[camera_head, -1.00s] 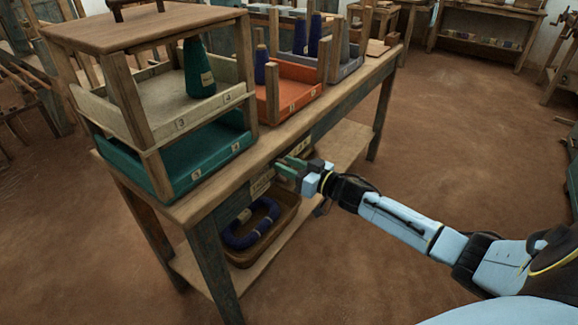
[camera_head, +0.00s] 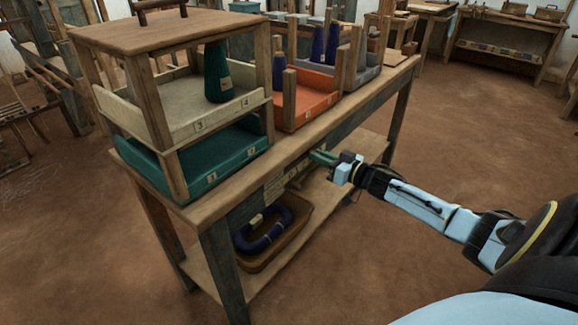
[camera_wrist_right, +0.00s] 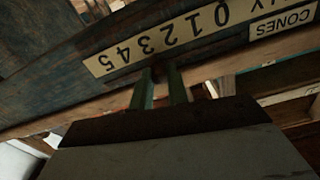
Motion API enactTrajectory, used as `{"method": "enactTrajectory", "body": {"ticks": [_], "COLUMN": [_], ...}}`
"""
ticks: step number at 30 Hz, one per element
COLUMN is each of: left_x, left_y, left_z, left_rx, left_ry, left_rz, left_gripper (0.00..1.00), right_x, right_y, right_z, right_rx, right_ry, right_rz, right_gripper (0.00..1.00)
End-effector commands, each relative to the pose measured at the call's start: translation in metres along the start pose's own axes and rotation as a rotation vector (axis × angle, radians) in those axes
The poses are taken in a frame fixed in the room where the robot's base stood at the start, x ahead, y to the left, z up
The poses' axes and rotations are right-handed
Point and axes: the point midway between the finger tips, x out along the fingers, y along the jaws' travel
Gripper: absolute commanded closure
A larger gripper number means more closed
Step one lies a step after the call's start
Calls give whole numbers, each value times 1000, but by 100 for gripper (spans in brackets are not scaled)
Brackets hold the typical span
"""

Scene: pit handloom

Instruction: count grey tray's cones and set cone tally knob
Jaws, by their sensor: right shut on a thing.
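The grey tray (camera_head: 369,74) stands at the far end of the bench top. Two dark blue cones, one (camera_head: 317,45) beside the other (camera_head: 332,45), stand upright there; posts partly block the tray, so other cones may be hidden. My right gripper (camera_head: 322,158) is at the bench's front rail. In the right wrist view its fingers (camera_wrist_right: 160,86) are shut on the small dark cone tally knob (camera_wrist_right: 157,72), mostly hidden between the fingertips. The number strip (camera_wrist_right: 165,40), upside down, runs 0 to 5; the knob appears near the 3. My left gripper is out of view.
An orange tray (camera_head: 310,108) is beside the grey one. A cream tray (camera_head: 188,129) holding a green cone (camera_head: 217,72) stands above a green tray (camera_head: 215,172). A basket (camera_head: 262,262) with a blue coil is on the lower shelf. Floor to the right is clear.

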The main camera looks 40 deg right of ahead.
Motion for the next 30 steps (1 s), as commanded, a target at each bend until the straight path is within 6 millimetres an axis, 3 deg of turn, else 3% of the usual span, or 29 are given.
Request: {"method": "enactTrajectory", "body": {"ticks": [3, 10, 11, 16, 27, 30], "left_x": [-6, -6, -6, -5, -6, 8], "left_y": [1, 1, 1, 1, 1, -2], "left_z": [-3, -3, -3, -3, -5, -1], "left_rx": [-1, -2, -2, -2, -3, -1], "left_ry": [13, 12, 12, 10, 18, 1], "left_rz": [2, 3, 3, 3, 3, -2], "left_gripper": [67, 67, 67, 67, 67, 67], "right_x": [-8, -8, -7, -5, -10, -20], "right_y": [10, 10, 10, 8, 7, 7], "right_z": [-1, -1, -1, -2, -1, -2], "right_rx": [-1, 0, 0, 0, 1, 1], "right_ry": [1, 1, 1, 2, 0, -1], "right_rz": [14, 14, 14, 10, 9, 10], "right_gripper": [100, 100, 81, 61, 61, 61]}}
